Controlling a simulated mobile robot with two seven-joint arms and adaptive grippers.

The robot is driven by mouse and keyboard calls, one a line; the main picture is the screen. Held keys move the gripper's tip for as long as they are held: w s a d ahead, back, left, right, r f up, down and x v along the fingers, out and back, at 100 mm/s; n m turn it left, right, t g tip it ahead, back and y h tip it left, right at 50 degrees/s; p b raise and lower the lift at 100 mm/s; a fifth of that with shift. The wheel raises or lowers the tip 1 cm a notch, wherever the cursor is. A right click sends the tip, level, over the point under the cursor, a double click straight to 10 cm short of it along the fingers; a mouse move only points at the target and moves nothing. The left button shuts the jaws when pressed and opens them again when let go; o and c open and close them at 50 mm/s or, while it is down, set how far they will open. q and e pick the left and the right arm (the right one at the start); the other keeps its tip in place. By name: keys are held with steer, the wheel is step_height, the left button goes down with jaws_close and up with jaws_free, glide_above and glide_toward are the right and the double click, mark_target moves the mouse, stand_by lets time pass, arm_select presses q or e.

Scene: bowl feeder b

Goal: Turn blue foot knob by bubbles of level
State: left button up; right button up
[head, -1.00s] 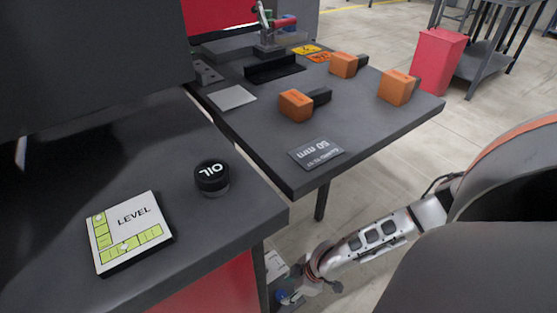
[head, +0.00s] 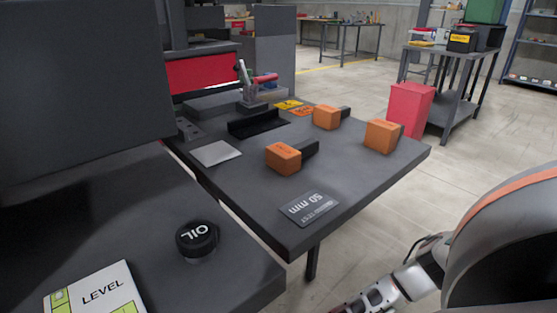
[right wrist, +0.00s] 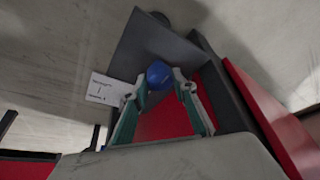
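The blue foot knob (right wrist: 158,75) shows in the right wrist view, in front of a dark plate. My right gripper (right wrist: 162,88) has its two green-padded fingers apart, one on each side of the knob, with the knob at the fingertips. Whether they touch it I cannot tell. The white level (head: 105,285) lies on the dark machine top at the lower left of the head view, cut off by the frame; its bubbles cannot be read. My right gripper is below the head view's frame. My left gripper is not in view.
A black OIL cap (head: 196,240) stands on the machine top beside the level. The adjoining dark table (head: 375,180) bears orange blocks (head: 284,158) and a 50 mm plate (head: 309,207). A white label (right wrist: 106,90) is left of the knob. A red panel (right wrist: 262,110) is at right.

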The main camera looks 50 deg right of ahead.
steer(key=shift+d+n, duration=0.1)
steer(key=shift+n, duration=0.3)
steer(key=shift+g, duration=0.3)
steer(key=shift+d+f+n+y+b, duration=0.15)
steer(key=shift+n+y+b, duration=0.25)
steer(key=shift+n, duration=0.6)
steer(key=n+g, duration=0.1)
steer(key=n, duration=0.1)
steer(key=shift+n+y, duration=0.3)
steer(key=shift+n, duration=0.1)
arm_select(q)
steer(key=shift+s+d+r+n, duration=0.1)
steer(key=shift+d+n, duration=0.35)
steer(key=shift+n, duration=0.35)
arm_select(e)
steer(key=shift+n, duration=0.3)
steer(key=shift+g, duration=0.3)
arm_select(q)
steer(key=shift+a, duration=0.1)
arm_select(e)
steer(key=o, duration=1.1)
